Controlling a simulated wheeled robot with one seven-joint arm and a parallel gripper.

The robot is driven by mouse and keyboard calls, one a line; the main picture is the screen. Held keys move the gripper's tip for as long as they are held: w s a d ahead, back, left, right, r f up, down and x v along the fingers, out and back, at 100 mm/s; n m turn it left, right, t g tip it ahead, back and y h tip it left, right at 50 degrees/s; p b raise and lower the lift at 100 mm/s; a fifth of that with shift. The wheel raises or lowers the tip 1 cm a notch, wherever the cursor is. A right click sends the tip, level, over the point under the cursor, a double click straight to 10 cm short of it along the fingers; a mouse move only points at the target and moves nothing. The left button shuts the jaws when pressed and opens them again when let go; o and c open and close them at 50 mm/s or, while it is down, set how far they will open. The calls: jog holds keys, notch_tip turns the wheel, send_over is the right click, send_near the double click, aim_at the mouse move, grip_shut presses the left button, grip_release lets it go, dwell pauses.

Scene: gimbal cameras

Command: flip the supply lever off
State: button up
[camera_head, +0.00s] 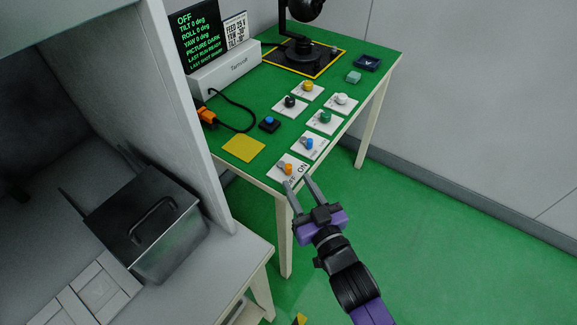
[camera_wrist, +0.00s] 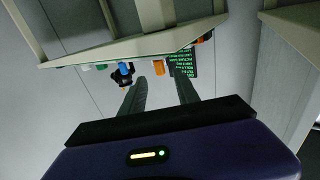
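The supply lever (camera_head: 289,168) has an orange handle. It sits on a white plate at the green table's near corner, with OFF and ON lettering beside it. I cannot tell clearly which way it points. In the wrist view, an orange piece that looks like the lever (camera_wrist: 158,67) shows beyond and between the fingers. My gripper (camera_head: 296,182) is open and empty just off the near table edge, its fingertips close to the plate in the picture. Its fingers also show apart in the wrist view (camera_wrist: 161,88). No contact with the lever is visible.
Other control plates with blue (camera_head: 309,143), green (camera_head: 325,117) and white (camera_head: 341,99) knobs lie behind the lever plate. A yellow square (camera_head: 243,148) lies to its left. A black display (camera_head: 199,38) reads OFF at the top. The floor (camera_head: 430,215) right of the table is clear.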

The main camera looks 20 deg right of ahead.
aim_at(290, 170)
jog(key=w, duration=0.4)
jog(key=w+p, duration=0.1)
jog(key=w, duration=0.1)
jog(key=shift+w+a, duration=0.25)
jog(key=shift+w, duration=0.1)
jog(key=shift+c, duration=0.2)
grip_shut()
